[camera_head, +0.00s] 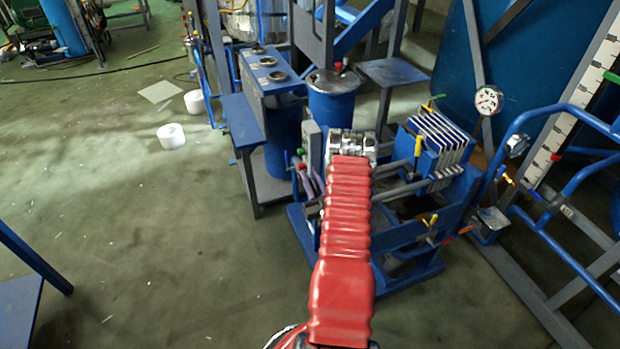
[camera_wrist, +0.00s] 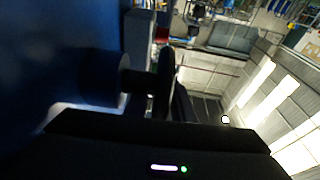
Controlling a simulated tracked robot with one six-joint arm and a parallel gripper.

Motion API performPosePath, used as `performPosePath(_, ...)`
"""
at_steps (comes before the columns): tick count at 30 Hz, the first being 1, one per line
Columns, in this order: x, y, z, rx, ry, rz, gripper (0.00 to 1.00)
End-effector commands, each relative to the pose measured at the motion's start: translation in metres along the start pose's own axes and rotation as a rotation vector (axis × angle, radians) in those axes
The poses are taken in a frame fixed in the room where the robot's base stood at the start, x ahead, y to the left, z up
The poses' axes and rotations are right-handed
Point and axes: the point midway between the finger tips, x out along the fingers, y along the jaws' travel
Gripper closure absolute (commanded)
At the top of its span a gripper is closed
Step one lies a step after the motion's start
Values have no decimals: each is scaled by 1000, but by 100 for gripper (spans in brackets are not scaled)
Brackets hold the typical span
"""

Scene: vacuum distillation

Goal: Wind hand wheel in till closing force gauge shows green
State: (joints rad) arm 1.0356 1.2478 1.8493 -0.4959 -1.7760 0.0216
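A blue filter press with a stack of pale-edged plates (camera_head: 440,140) stands ahead in the head view. My red sleeved arm reaches to the press's left end and hides much of it, so the hand wheel cannot be made out there. In the wrist view, a dark wheel-like disc (camera_wrist: 166,76) shows almost edge-on, on a short shaft from a blue cylinder. My gripper is a dark shape close to the disc; its fingertips are not clear, nor whether they touch it. A round white gauge (camera_head: 488,100) with red marks hangs right of the plates; its reading is too small to tell.
A second small gauge (camera_head: 517,145) sits on the blue frame at right. A blue pot (camera_head: 332,97) and a blue bench (camera_head: 240,122) stand behind and left of the press. The left floor is mostly clear.

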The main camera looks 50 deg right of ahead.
Motion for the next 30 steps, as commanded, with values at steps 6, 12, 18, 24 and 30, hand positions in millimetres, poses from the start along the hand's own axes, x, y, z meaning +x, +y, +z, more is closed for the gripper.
performPosePath(6,0,0,0,0,0,1,70)
performPosePath(12,-2,1,0,0,0,1,70)
performPosePath(18,-19,1,1,2,-3,2,70)
performPosePath(24,-51,1,1,2,-2,3,70)
performPosePath(30,-86,1,1,2,-2,4,70)
